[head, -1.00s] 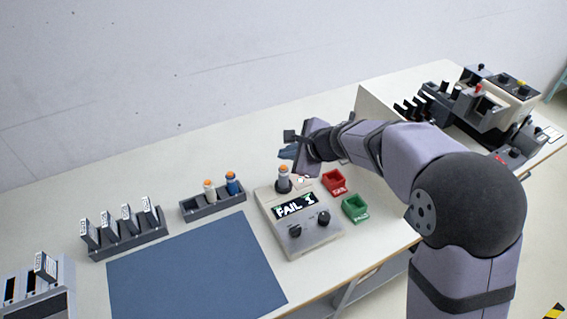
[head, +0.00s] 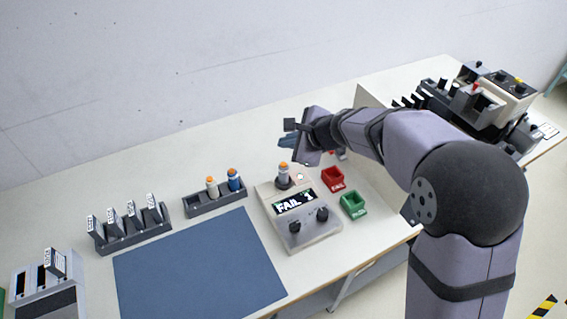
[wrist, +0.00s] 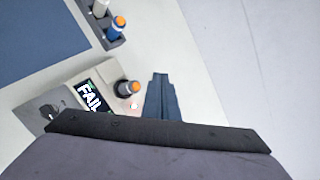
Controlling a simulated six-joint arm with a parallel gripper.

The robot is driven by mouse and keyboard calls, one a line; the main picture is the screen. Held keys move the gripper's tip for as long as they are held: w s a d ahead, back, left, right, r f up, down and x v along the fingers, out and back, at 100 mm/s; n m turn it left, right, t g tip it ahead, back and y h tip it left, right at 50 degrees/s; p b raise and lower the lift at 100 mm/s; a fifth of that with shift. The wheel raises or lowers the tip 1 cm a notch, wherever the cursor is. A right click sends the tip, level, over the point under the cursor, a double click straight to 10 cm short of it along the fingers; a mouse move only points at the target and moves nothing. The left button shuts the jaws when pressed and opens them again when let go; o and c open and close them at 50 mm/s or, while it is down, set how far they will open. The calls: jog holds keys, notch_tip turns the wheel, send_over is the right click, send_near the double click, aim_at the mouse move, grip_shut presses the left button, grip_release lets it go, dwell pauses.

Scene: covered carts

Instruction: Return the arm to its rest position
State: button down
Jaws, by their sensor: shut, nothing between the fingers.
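My gripper (head: 287,141) is in the air over the back of the bench, above and behind the tester. Its fingers are together and hold nothing. In the wrist view the closed fingers (wrist: 162,98) point over bare bench top. The tester (head: 322,232) is a beige box with two black knobs and a screen reading "FAIL".
A red bin (head: 332,180) and a green bin (head: 353,206) sit right of the tester. A rack (head: 216,202) holds a white and a blue cylinder. Another rack (head: 133,237) holds several upright modules. A blue mat (head: 200,275) lies clear in front. Dark equipment (head: 470,110) stands behind a divider at right.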

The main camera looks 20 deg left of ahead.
jog(key=s+d+f+n+g+h, duration=0.1)
jog(key=s+d+f+n+g, duration=0.1)
jog(key=s+n, duration=0.3)
jog(key=s+d+f+n+g+h, duration=0.1)
jog(key=s+d+f+n, duration=0.3)
jog(key=s+f+n, duration=0.1)
jog(key=s+d+f+n+g+h, duration=0.2)
jog(key=s+d+f+n, duration=0.2)
jog(key=s, duration=0.1)
jog(key=shift+s+f+n+g, duration=0.2)
jog(key=shift+s+n+g, duration=0.1)
jog(key=shift+n, duration=0.1)
jog(key=s+d+n+g+h, duration=0.1)
jog(key=s+d+n+h, duration=0.1)
jog(key=s+d, duration=0.35)
jog(key=s+d+n+h, duration=0.1)
jog(key=s+d+n, duration=0.15)
jog(key=d, duration=0.65)
jog(key=s+d+r+m+t, duration=0.1)
jog(key=d+r+m, duration=0.2)
jog(key=d, duration=0.6)
jog(key=shift+m+h, duration=0.3)
jog(key=shift+m, duration=0.05)
